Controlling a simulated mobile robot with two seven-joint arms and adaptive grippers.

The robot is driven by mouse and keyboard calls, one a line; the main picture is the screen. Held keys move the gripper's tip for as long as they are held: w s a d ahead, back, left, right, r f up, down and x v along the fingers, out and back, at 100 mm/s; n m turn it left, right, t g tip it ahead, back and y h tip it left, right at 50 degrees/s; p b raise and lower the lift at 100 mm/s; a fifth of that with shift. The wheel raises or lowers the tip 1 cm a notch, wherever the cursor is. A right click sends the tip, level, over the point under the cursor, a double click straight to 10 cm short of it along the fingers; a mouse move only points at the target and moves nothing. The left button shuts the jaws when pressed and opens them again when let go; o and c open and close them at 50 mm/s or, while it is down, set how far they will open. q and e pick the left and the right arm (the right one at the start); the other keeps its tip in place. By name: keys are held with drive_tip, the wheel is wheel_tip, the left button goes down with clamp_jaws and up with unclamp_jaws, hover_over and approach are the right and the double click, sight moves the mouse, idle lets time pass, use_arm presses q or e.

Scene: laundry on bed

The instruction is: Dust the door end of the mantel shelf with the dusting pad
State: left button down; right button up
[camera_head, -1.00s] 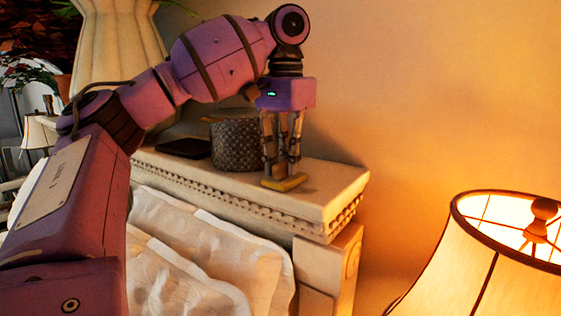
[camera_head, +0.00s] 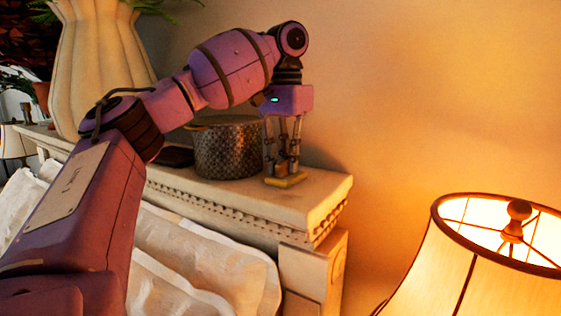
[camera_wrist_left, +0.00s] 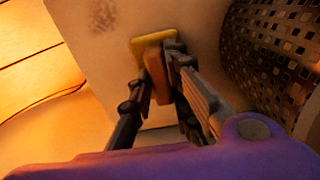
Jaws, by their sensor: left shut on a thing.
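The dusting pad (camera_head: 286,182) is a small yellow block resting on, or just above, the mantel shelf near its right end. In the left wrist view the yellow pad (camera_wrist_left: 168,38) has an orange-brown grip (camera_wrist_left: 157,75) between my fingers. My left gripper (camera_head: 284,172) points straight down and is shut on the pad's grip. The pale mantel shelf (camera_head: 325,187) has a carved front edge and ends at the right by the wall. A dark smudge (camera_wrist_left: 103,14) lies on the shelf beyond the pad in the left wrist view. My right gripper is out of view.
A dark checkered pot (camera_head: 228,150) stands just left of my gripper, also close in the left wrist view (camera_wrist_left: 280,50). A dark flat item (camera_head: 176,156) and a large ribbed vase (camera_head: 95,60) stand farther left. A lit lamp (camera_head: 480,250) is at the lower right.

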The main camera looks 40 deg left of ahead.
use_arm(q)
drive_tip(key=shift+w+f, duration=0.15)
drive_tip(key=shift+w, duration=0.3)
drive_tip(key=shift+w+a+r, duration=0.1)
drive_tip(key=shift+r, duration=2.95)
drive_tip(key=shift+r, duration=0.1)
drive_tip(key=shift+r, duration=1.45)
